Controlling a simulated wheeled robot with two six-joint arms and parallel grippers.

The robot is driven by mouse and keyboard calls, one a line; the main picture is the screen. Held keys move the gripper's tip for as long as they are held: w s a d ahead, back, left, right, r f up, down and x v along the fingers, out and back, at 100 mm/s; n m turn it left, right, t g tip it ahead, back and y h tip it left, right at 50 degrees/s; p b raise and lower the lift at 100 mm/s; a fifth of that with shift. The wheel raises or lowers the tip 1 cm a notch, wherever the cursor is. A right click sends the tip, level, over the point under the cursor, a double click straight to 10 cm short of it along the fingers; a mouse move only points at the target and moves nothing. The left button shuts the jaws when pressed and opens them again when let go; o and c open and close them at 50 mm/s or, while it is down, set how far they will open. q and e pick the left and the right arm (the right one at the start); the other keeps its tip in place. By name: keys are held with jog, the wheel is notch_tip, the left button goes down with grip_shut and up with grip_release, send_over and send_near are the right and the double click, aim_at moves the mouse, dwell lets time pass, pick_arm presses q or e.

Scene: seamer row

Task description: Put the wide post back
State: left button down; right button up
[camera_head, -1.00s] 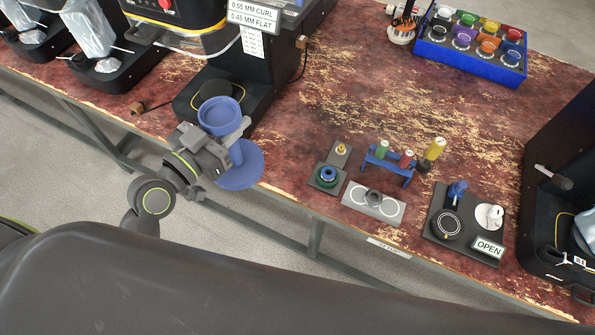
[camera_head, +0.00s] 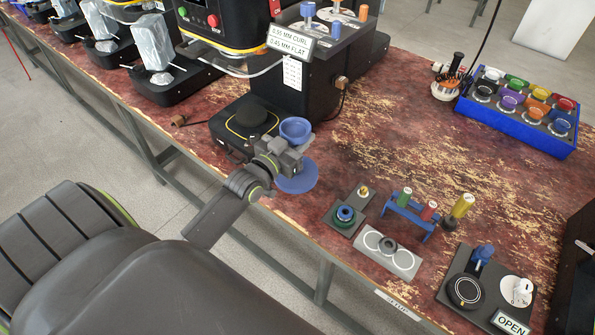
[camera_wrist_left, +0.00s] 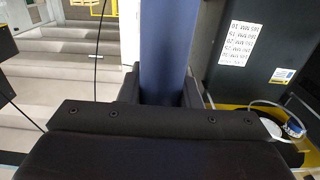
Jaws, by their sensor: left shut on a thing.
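My left gripper (camera_head: 287,156) is shut on the blue wide post, around its shaft. The post has a bowl-like cup on top (camera_head: 296,130) and a broad flat disc (camera_head: 297,178) at the bottom. Whether the disc touches the table I cannot tell. In the left wrist view the blue shaft (camera_wrist_left: 168,50) stands between the dark fingers. My right gripper is not in view.
Right along the front edge are a dark fixture with a green-blue ring (camera_head: 345,214), a grey plate with circles (camera_head: 402,262), a blue rack (camera_head: 408,219) and a dark board (camera_head: 455,303) beside an OPEN sign. A blue tray (camera_head: 510,131) stands behind. Mid-table is clear.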

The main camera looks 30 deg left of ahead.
pick_arm(q)
notch_tip(320, 180, down, 5)
jog(key=b, duration=0.3)
jog(key=shift+f+b, duration=1.9)
jog(key=shift+f, duration=0.3)
jog(key=shift+f, duration=0.2)
jog(key=c, duration=1)
grip_release()
jog(key=shift+c, duration=0.2)
jog(key=shift+r, duration=0.1)
